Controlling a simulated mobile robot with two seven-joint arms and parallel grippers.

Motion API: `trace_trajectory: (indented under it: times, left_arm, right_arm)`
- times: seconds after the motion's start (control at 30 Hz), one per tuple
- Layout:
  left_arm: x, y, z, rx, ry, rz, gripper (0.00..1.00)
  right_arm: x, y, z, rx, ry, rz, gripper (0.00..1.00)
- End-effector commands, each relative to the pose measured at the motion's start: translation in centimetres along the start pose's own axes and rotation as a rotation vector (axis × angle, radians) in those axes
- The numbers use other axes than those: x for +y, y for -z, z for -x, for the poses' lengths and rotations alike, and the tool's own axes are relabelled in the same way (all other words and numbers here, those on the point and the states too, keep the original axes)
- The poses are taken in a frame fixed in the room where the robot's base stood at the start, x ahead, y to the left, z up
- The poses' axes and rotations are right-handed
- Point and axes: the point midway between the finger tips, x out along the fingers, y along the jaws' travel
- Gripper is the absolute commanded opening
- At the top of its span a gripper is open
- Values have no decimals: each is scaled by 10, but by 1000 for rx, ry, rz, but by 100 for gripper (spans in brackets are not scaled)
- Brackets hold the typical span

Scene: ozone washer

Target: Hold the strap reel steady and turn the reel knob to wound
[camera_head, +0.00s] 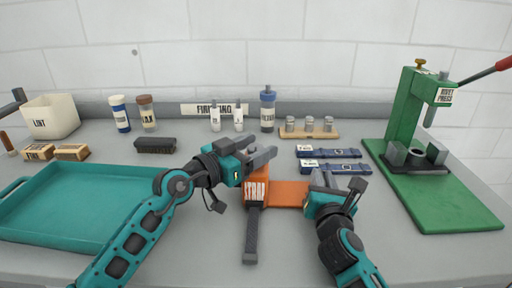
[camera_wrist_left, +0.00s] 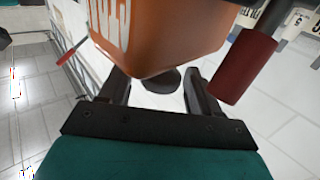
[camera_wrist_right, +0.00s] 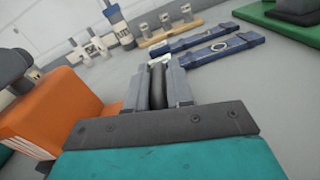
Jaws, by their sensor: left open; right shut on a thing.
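The orange strap reel (camera_head: 290,193) stands on the grey bench in front of me, with "STRAP" lettering and a dark strap (camera_head: 251,238) running toward the front edge. My left gripper (camera_head: 267,157) is open at the reel's upper left. In the left wrist view the lettered orange body (camera_wrist_left: 160,35) sits just beyond its fingers, with a gap between them; contact is unclear. My right gripper (camera_head: 326,180) is at the reel's right side. In the right wrist view its fingers are shut on a dark rounded piece (camera_wrist_right: 157,85), seemingly the reel knob. Its setting is hidden.
A teal tray (camera_head: 25,232) lies at left. Blue straps (camera_head: 335,168) lie behind my right gripper, and a green rivet press (camera_head: 408,110) stands at right. Bottles, a brush (camera_head: 155,145) and small jars line the back. Bare bench lies at front right.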

Motion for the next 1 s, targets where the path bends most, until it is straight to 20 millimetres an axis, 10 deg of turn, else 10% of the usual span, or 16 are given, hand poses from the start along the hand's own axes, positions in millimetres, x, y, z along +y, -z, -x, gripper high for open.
trace_trajectory:
  times: [0.3,0.83,1.0]
  left_arm:
    - [0,0,-4,-1,-1,0,63]
    - [0,0,-3,1,-1,0,13]
    - [0,1,-3,1,-4,0,11]
  right_arm:
    - [0,0,0,-1,0,-2,0]
    - [0,0,0,0,0,-1,0]
    - [0,0,0,0,1,-1,0]
